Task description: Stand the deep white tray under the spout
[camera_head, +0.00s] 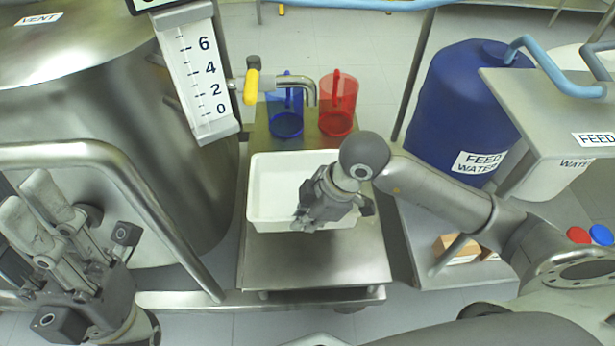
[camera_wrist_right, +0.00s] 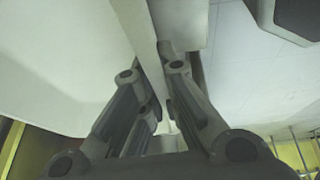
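The deep white tray (camera_head: 270,180) sits upright on a low steel stand (camera_head: 315,260). The spout (camera_head: 309,92) is a bent metal pipe with a yellow valve handle (camera_head: 251,87), beyond the tray's far edge in the head view. My right gripper (camera_head: 307,215) is at the tray's near right side. In the right wrist view its fingers (camera_wrist_right: 152,85) lie close on both sides of the white tray wall (camera_wrist_right: 146,30) and look shut on it. The fingertip contact is partly hidden. My left gripper (camera_head: 27,198) is empty, fingers apart, at the lower left.
A blue jug (camera_head: 286,110) and a red jug (camera_head: 338,105) stand behind the tray near the spout. A steel tank (camera_head: 130,120) and curved rail (camera_head: 150,200) stand left. A blue feed-water drum (camera_head: 460,100) stands right. The stand's front is clear.

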